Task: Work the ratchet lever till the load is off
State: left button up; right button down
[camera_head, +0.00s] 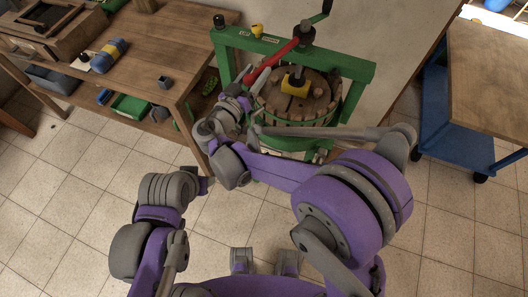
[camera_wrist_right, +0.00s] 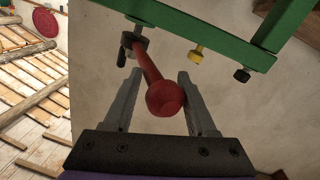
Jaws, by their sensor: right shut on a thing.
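The ratchet lever (camera_head: 272,60) is a red bar on the dark hub (camera_head: 304,34) at the top of the press's green frame (camera_head: 345,68). It slants down and left from the hub in the head view. My right gripper (camera_head: 245,93) is at the lever's lower end. In the right wrist view the lever's round red end (camera_wrist_right: 165,98) sits between my right gripper's two fingers (camera_wrist_right: 158,62), closed around it. Below the hub, a yellow block (camera_head: 296,84) sits on the wooden lid of the slatted basket (camera_head: 290,118).
A blue cart with a wooden top (camera_head: 490,75) stands at right. Tiled floor (camera_head: 60,200) is clear at lower left.

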jog(key=shift+a, duration=0.15)
jog(key=shift+s+d+f, duration=0.1)
jog(key=shift+s+d, duration=0.4)
jog(key=shift+d, duration=0.35)
jog(key=c, duration=0.5)
grip_release()
jog(key=shift+a, duration=0.1)
jog(key=o, duration=0.3)
jog(key=shift+w, duration=0.15)
pick_arm(q)
jog(key=shift+w+f, duration=0.1)
